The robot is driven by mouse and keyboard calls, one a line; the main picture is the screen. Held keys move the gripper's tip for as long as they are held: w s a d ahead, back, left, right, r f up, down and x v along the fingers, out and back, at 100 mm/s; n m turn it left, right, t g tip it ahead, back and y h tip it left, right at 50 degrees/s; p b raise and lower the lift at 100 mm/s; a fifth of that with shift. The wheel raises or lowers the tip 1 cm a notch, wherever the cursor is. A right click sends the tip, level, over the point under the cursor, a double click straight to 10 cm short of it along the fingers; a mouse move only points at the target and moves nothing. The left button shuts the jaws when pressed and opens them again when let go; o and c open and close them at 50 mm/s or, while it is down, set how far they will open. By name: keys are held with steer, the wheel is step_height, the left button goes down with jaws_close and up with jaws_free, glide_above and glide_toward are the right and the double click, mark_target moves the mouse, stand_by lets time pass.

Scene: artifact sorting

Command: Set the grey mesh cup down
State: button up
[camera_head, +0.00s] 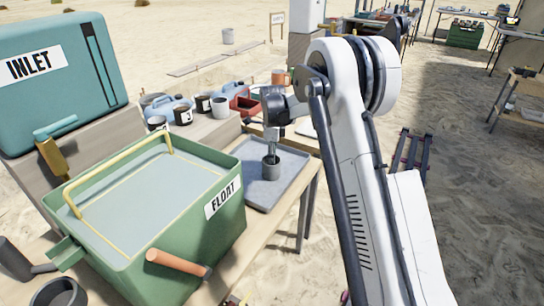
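The small grey cup (271,171) is upright at the grey tray (250,188) on the wooden table. I cannot tell whether its base touches the tray, and its mesh is too small to make out. My gripper (271,156) points down from above, with its dark fingers at the cup's rim. The fingers overlap the cup's mouth, and the view is too small to show whether they are shut on it or apart.
A green FLOAT bin (190,240) with a yellow handle stands left of the tray. A teal INLET box (60,110) stands behind it. Cups, a blue can (168,110) and a red container (243,104) crowd behind the tray. Bare tray surface surrounds the cup.

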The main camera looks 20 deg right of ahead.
step_height(320, 180, up, 12)
steer(key=p, duration=0.3)
steer(key=s+r+n+t, duration=0.2)
steer(key=s+r+n, duration=0.3)
steer(key=s+r, duration=0.45)
steer(key=s+r+n+t, duration=0.15)
steer(key=s+n, duration=0.25)
steer(key=s, duration=0.4)
steer(key=s+a+r+n+t, duration=0.1)
steer(key=s+r+n, duration=0.15)
steer(key=s, duration=0.55)
steer(key=s+r+n+t, duration=0.1)
steer(key=s+r+n, duration=0.1)
steer(key=s+n, duration=0.45)
steer(key=s+f+n+t, duration=0.1)
steer(key=s+f+n, duration=0.3)
steer(key=s, duration=0.8)
steer(key=shift+s+a+f+t, duration=0.35)
steer(key=shift+f, duration=0.5)
step_height(320, 180, up, 4)
steer(key=p, duration=0.3)
steer(key=shift+p, duration=0.35)
